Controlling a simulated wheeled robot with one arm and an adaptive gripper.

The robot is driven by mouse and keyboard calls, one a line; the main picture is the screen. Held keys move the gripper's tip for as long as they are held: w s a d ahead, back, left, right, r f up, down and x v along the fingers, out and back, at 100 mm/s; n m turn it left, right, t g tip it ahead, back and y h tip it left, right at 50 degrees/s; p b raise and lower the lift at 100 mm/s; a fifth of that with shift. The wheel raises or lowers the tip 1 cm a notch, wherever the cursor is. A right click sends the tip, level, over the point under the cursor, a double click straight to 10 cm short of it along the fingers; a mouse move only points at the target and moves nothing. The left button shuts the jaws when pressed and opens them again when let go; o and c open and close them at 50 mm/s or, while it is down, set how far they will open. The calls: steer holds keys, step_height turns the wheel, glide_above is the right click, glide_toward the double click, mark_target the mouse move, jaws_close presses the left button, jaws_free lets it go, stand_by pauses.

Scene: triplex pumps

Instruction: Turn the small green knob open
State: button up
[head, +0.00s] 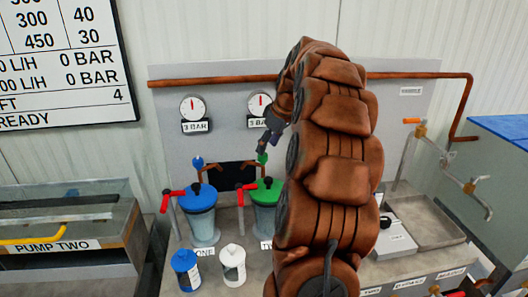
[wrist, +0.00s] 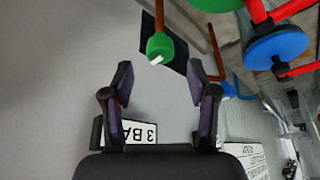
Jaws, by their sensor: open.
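The small green knob (wrist: 158,46) shows in the wrist view near the top middle, with a short white mark on it. It is on a copper pipe against the grey panel. In the head view the small green knob (head: 262,158) is partly hidden below my gripper (head: 264,146). In the wrist view my gripper (wrist: 161,70) is open and empty, its two fingers apart. The knob appears between and just beyond the fingertips, and I see no contact. My arm hides much of the panel's middle in the head view.
A small blue knob (head: 197,162) is left of the green one. Below stand a blue-lidded filter (head: 200,210) and a green-lidded filter (head: 265,195) with red-handled valves. Two gauges (head: 192,108) marked 3 BAR hang above. A copper pipe (head: 215,80) crosses the panel.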

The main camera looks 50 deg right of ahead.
mark_target(263, 159)
steer(key=shift+p+x, duration=0.3)
steer(key=shift+x, duration=1.7)
jaws_close()
